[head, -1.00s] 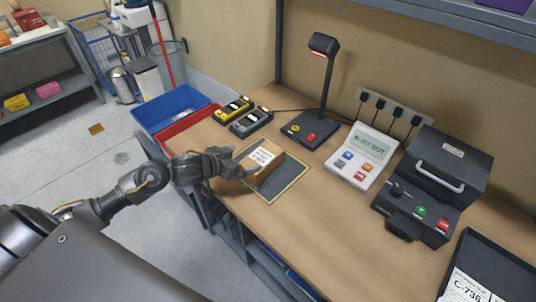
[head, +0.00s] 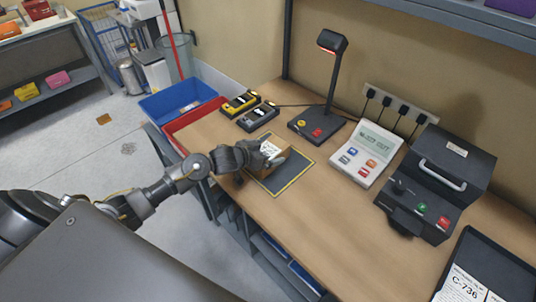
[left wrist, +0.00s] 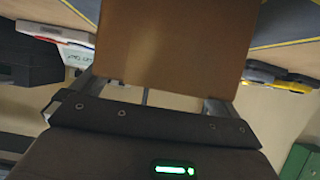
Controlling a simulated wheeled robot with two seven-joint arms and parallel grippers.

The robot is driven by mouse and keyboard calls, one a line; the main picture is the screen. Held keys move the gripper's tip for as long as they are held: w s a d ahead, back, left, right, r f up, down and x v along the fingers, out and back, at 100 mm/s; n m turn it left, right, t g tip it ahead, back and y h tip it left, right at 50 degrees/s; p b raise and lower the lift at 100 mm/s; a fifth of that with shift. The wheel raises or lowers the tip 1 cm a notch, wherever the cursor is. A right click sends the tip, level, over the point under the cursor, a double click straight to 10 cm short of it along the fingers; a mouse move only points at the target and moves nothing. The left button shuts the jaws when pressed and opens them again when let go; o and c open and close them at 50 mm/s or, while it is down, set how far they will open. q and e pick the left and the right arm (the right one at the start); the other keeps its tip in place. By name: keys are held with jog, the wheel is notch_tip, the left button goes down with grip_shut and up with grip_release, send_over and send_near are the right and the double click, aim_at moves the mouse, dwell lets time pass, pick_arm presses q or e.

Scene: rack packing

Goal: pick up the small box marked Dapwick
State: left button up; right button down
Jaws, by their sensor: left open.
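A small brown cardboard box with a white label (head: 270,148) stands on the dark yellow-edged mat (head: 294,172) on the workbench. The label's print is too small to read. My left gripper (head: 265,157) is at the box and hides part of it. In the left wrist view the plain brown face of the box (left wrist: 180,45) fills the space between the two fingers of my left gripper (left wrist: 160,88). The fingers are open, one on each side of the box. I cannot tell whether they touch it. My right gripper is not in view.
A blue tray (head: 178,97) and a red tray (head: 190,124) sit at the bench's left end. Bare bench lies in front of these.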

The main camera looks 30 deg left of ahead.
pick_arm(q)
jog(key=shift+x, duration=0.75)
jog(key=shift+c, duration=0.4)
jog(key=c, duration=1.1)
jog(key=shift+r, duration=0.15)
jog(key=shift+r, duration=0.2)
notch_tip(320, 180, up, 2)
jog(key=shift+r, duration=0.1)
jog(key=s+r, duration=0.1)
jog(key=r, duration=0.1)
jog(key=s+a+r, duration=0.1)
jog(key=s+r, duration=0.2)
jog(key=r, duration=0.1)
jog(key=shift+s+a, duration=0.25)
jog(key=shift+a, duration=0.15)
jog(key=v, duration=0.6)
jog(key=b+v, duration=0.1)
jog(key=v, duration=0.3)
jog(key=shift+s+f, duration=0.2)
jog(key=shift+f, duration=0.15)
